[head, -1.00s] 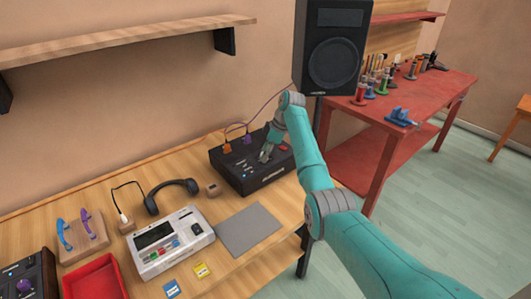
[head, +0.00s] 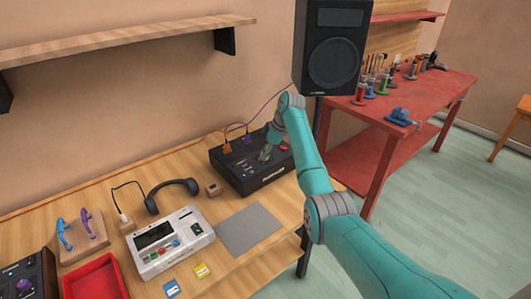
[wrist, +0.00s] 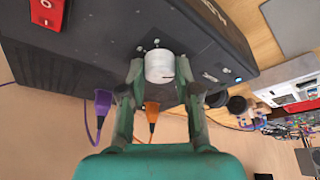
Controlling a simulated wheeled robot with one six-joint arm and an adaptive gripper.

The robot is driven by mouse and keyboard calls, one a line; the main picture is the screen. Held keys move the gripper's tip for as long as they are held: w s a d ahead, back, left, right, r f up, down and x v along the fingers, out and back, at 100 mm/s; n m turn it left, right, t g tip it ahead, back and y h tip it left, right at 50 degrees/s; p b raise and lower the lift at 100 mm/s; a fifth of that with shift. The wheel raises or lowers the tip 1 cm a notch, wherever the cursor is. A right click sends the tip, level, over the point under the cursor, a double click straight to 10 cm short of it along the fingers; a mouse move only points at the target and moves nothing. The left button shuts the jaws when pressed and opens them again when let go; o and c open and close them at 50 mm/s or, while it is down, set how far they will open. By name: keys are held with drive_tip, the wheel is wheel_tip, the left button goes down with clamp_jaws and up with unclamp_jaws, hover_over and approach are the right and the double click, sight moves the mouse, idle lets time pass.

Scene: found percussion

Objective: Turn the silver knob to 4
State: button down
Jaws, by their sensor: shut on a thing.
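The silver knob (wrist: 159,67) stands on the face of a black box (wrist: 100,45), with small pale dots around it. A dark pointer line shows at its lower right edge in the wrist view. No number can be read there. My gripper (wrist: 160,72) is shut on the knob, with one finger on each side. In the head view my gripper (head: 264,154) reaches down to the top of the black box (head: 262,182) and hides the knob.
A red switch (wrist: 47,12) sits on the box. A purple plug (wrist: 103,101) and an orange plug (wrist: 152,108) stick out at its back edge. Left of the box are a small wooden block (head: 213,189), headphones (head: 172,193) and a white device (head: 172,240). A speaker (head: 331,48) stands behind my arm.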

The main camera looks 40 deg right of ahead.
drive_tip(key=m+t+h, duration=0.1)
drive_tip(key=m, duration=0.3)
drive_tip(key=shift+a, duration=0.1)
drive_tip(key=m+h, duration=0.1)
drive_tip(key=m, duration=0.2)
drive_tip(key=shift+m+h, duration=0.3)
drive_tip(key=shift+m, duration=0.1)
drive_tip(key=m+h, duration=0.1)
drive_tip(key=m, duration=0.3)
drive_tip(key=shift+a+h, duration=0.15)
drive_tip(key=shift+h, duration=0.25)
drive_tip(key=m+h, duration=0.1)
drive_tip(key=m, duration=0.3)
drive_tip(key=shift+g, duration=0.3)
drive_tip(key=m, duration=0.2)
drive_tip(key=m+g+h, duration=0.1)
drive_tip(key=m, duration=0.1)
drive_tip(key=shift+w+a+m+h, duration=0.1)
drive_tip(key=shift+m+h, duration=0.2)
drive_tip(key=m+g, duration=0.1)
drive_tip(key=m, duration=0.2)
drive_tip(key=shift+m+g, duration=0.3)
drive_tip(key=m+g, duration=0.1)
drive_tip(key=m, duration=0.2)
drive_tip(key=shift+w+m+h, duration=0.15)
drive_tip(key=shift+m+h, duration=0.15)
drive_tip(key=shift+m+g, duration=0.9)
drive_tip(key=shift+m, duration=1.1)
drive_tip(key=shift+y, duration=0.4)
